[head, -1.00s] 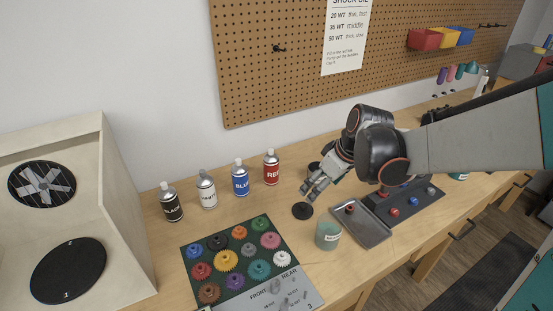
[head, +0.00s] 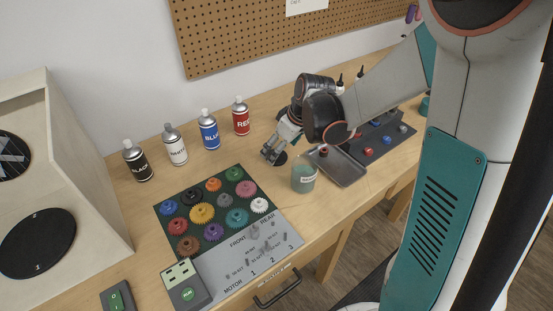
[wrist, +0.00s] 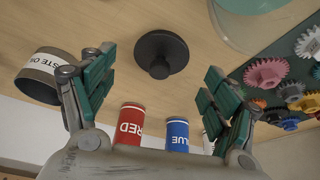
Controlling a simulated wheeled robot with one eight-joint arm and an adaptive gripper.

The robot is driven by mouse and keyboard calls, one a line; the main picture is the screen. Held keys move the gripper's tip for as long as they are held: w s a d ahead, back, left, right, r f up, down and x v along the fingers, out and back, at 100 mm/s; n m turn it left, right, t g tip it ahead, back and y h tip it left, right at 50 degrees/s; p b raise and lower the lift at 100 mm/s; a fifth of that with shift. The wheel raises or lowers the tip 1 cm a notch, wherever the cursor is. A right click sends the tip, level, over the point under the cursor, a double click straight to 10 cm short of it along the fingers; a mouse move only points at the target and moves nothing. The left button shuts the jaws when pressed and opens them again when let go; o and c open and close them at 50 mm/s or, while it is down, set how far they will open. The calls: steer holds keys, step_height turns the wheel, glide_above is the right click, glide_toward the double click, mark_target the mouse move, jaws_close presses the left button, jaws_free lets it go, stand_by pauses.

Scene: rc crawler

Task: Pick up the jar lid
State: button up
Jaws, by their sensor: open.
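The jar lid is a black disc with a raised knob (wrist: 160,54), lying on the wooden table in the wrist view. In the head view the lid (head: 279,158) is partly hidden behind my gripper (head: 270,154). In the wrist view my gripper (wrist: 158,98) is open and empty, its two teal-padded fingers spread to either side below the lid. The lid lies ahead of the gap between the fingertips, apart from both. A green glass jar (head: 304,177) stands on the table to the right of the lid; its rim (wrist: 250,6) shows at the top of the wrist view.
A waste oil can (wrist: 42,75) stands by the left finger. Spray cans, red (head: 241,118) and blue (head: 209,132) among them, stand behind. A gear board (head: 215,205) lies at front left. A metal tray (head: 343,168) lies right of the jar.

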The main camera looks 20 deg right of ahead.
steer(key=b+x, duration=0.1)
steer(key=x, duration=0.2)
steer(key=shift+w+f, duration=0.1)
steer(key=c, duration=1)
steer(key=shift+o, duration=0.2)
